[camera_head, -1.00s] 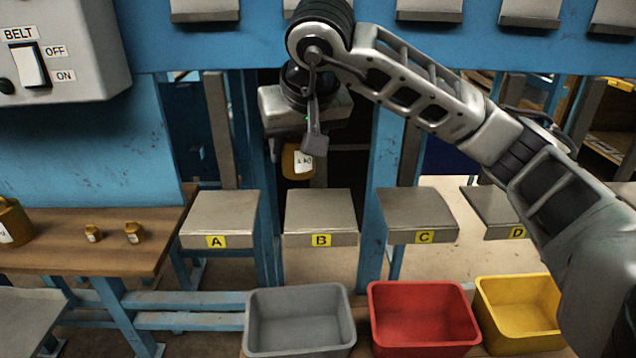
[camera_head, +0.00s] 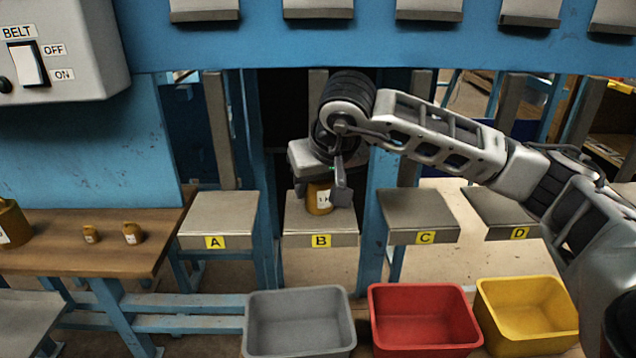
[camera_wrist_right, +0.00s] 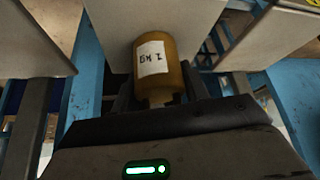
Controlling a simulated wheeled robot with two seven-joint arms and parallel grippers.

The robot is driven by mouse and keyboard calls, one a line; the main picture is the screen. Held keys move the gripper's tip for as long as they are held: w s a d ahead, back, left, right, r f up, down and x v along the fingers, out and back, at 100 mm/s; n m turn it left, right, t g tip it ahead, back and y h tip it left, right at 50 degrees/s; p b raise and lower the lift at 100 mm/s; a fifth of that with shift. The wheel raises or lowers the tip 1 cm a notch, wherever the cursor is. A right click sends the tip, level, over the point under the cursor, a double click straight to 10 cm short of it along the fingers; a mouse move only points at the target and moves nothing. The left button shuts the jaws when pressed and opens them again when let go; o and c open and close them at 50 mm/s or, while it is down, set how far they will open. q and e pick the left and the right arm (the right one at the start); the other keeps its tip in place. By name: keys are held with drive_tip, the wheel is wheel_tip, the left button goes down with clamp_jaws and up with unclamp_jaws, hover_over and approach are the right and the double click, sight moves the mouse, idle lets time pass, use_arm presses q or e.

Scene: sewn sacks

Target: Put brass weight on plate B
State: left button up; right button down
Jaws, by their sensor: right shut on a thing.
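The brass weight (camera_head: 319,199) with a white label is in my right gripper (camera_head: 328,190), over plate B (camera_head: 320,240). In the head view the weight's base appears at or just above the plate's surface; I cannot tell whether it touches. In the right wrist view the weight (camera_wrist_right: 160,70) stands between the fingers with its label facing the camera, and a pale plate (camera_wrist_right: 115,20) lies behind it. My right gripper is shut on the weight. My left gripper is not in view.
Plate A (camera_head: 217,215) is left of plate B, plates C (camera_head: 418,210) and D (camera_head: 500,212) right. Grey (camera_head: 300,350), red (camera_head: 425,350) and yellow (camera_head: 530,345) bins stand in front. More brass weights (camera_head: 132,233) stand on the wooden table (camera_head: 80,255). Blue posts rise behind.

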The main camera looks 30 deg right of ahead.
drive_tip(key=c, duration=0.7)
unclamp_jaws()
